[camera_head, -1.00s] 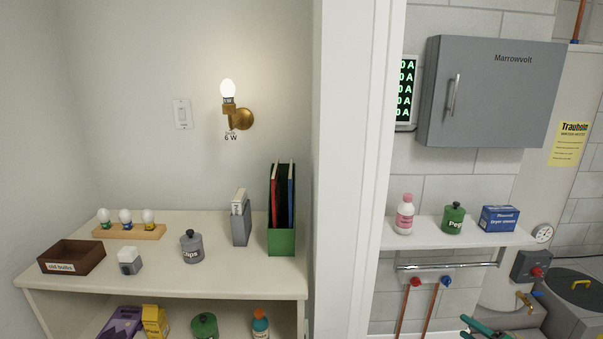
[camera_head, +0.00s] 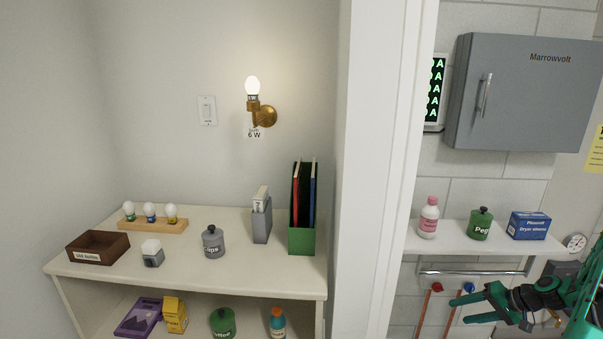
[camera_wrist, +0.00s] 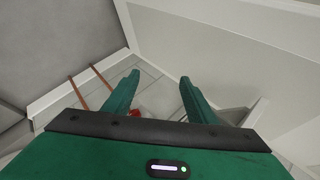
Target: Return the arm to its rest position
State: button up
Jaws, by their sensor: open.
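My gripper (camera_head: 472,306) is green and shows at the lower right of the head view, in front of the wall pipes and below the white wall shelf. Its two fingers point left and are apart, with nothing between them. In the wrist view my gripper (camera_wrist: 158,95) is also spread and empty, over grey tiles and white wall edges. Part of my green and black arm runs to the right edge of the head view.
A white door frame (camera_head: 380,170) stands left of my gripper. The wall shelf (camera_head: 480,238) holds a pink bottle, a green jar and a blue box. A grey cabinet (camera_head: 525,95) hangs above. A cream shelf unit (camera_head: 190,275) with several items stands at left.

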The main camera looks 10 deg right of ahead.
jog(key=s+a+r+n+g+h, duration=0.1)
jog(key=s+a+r+g, duration=0.2)
jog(key=r, duration=0.4)
jog(key=s+a+r+g+h, duration=0.1)
jog(key=s+a+r+h, duration=0.1)
jog(key=s+a+r, duration=0.4)
jog(key=s+a+r+n+g+h, duration=0.15)
jog(key=a+r, duration=0.25)
jog(key=r, duration=0.4)
jog(key=s+a+r, duration=0.4)
jog(key=s, duration=0.5)
jog(key=s+a+r+m+g+h, duration=0.1)
jog(key=s+a+r, duration=0.3)
jog(key=s, duration=0.6)
jog(key=shift+a, duration=0.6)
jog(key=shift+w+f+g, duration=0.2)
jog(key=shift+w+g, duration=0.05)
jog(key=shift+w, duration=0.35)
